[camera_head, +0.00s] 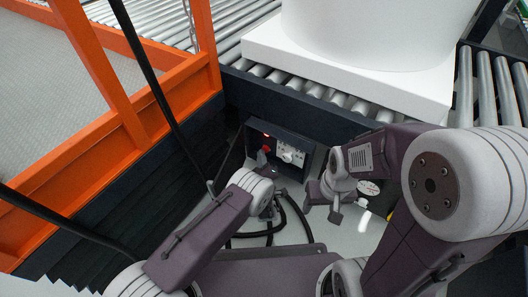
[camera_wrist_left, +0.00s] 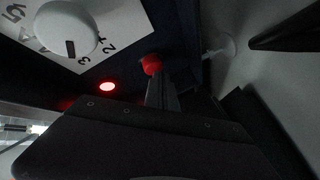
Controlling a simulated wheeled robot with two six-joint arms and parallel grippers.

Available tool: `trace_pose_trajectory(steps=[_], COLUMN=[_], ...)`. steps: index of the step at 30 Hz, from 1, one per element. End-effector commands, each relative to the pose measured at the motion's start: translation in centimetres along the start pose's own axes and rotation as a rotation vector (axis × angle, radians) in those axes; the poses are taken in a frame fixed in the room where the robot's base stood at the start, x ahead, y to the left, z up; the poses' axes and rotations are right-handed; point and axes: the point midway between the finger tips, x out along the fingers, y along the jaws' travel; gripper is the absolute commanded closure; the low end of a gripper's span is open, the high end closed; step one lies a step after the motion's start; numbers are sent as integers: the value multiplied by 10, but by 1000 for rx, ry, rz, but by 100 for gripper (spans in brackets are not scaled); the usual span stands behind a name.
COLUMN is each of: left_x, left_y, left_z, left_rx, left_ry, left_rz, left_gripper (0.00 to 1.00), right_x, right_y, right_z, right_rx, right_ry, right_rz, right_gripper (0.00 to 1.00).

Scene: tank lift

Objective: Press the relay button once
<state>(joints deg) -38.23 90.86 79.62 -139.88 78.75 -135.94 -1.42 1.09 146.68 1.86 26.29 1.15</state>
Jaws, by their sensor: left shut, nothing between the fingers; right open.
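The red button (camera_head: 266,149), the only button I see, is on a dark control box (camera_head: 251,125) under the roller conveyor. It also shows in the left wrist view (camera_wrist_left: 152,64). My left gripper (camera_head: 262,159) is shut and empty. In the left wrist view its fingertips (camera_wrist_left: 156,80) are right at the red button and overlap its lower edge. I cannot tell whether they touch it or press it in. A red lamp (camera_wrist_left: 107,87) glows beside the button. My right gripper (camera_head: 326,202) is open and empty, to the right of and below the box.
A white dial knob (camera_wrist_left: 68,27) on a numbered plate is beside the button. Above the box, the roller conveyor (camera_head: 340,98) carries a large white tank (camera_head: 375,30) on a white base. An orange-railed lift platform (camera_head: 120,130) stands at left. Dark cables (camera_head: 270,230) lie below the box.

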Motion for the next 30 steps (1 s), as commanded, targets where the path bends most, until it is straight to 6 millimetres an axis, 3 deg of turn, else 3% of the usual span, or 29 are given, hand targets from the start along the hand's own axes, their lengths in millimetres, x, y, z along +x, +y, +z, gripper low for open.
trace_pose_trajectory(steps=[24, 30], left_x=[-14, -30], left_y=[-7, -12], left_z=[-8, -18], left_rx=[1, 3], left_ry=[0, -2], left_rz=[0, -2], left_gripper=[100, 100], right_x=[-14, -32], right_y=[0, -1], right_z=[-1, -3], right_rx=[0, 0], right_ry=[0, 0], right_rz=[0, 0], right_gripper=[41, 41])
